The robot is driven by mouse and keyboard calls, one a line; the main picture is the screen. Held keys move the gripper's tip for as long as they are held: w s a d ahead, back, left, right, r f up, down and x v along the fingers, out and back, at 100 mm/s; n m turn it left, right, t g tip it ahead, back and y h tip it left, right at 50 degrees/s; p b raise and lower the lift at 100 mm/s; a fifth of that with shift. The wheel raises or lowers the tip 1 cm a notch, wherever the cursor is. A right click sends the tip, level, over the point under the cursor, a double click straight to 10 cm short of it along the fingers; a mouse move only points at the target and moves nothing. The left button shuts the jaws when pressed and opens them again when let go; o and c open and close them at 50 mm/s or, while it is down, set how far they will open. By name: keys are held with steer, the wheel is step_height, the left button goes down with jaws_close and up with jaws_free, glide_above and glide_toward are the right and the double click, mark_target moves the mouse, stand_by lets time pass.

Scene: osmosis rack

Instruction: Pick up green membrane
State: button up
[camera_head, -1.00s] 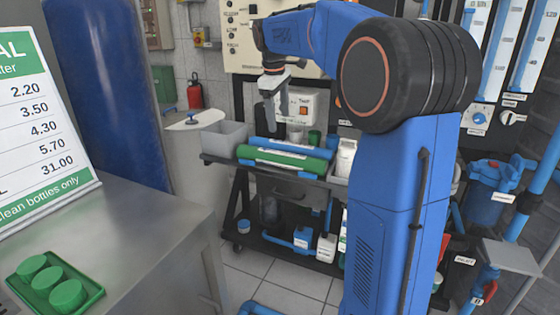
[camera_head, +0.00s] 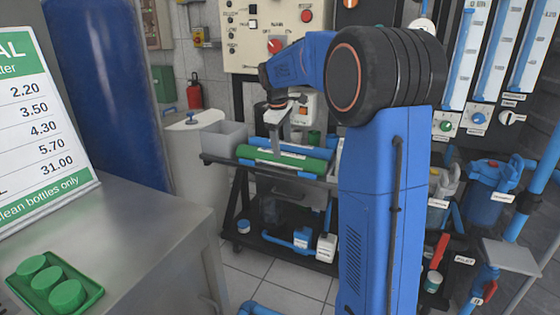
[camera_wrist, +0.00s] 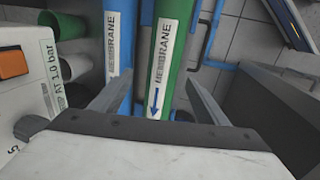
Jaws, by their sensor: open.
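The green membrane (camera_head: 312,163) is a long green tube with a white label, lying on the cart's top shelf in front of the blue membrane (camera_head: 262,143). My gripper (camera_head: 277,150) is over the green membrane near its middle, pointing down, with open, empty fingers. In the wrist view, the green membrane (camera_wrist: 182,45) runs between the two finger lines. The left finger overlaps the blue membrane (camera_wrist: 113,70) in that picture. I cannot tell how high the fingertips are above the tube, and no grip on it shows.
A grey bin (camera_head: 222,138) stands at the shelf's left end. A white box with an orange switch (camera_wrist: 20,85) is close at the left in the wrist view. The steel counter (camera_head: 150,230) holds a green tray of caps (camera_head: 85,300). Blue pipes stand at right.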

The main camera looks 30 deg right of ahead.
mark_target(284, 154)
steer(key=shift+s+x, duration=0.15)
steer(key=shift+x, duration=0.8)
steer(key=shift+s+x, duration=0.2)
steer(key=shift+x, duration=0.7)
steer(key=shift+s+x, duration=0.15)
steer(key=shift+x, duration=0.8)
steer(key=c, duration=1)
steer(key=shift+c, duration=1.3)
steer(key=shift+r, duration=0.1)
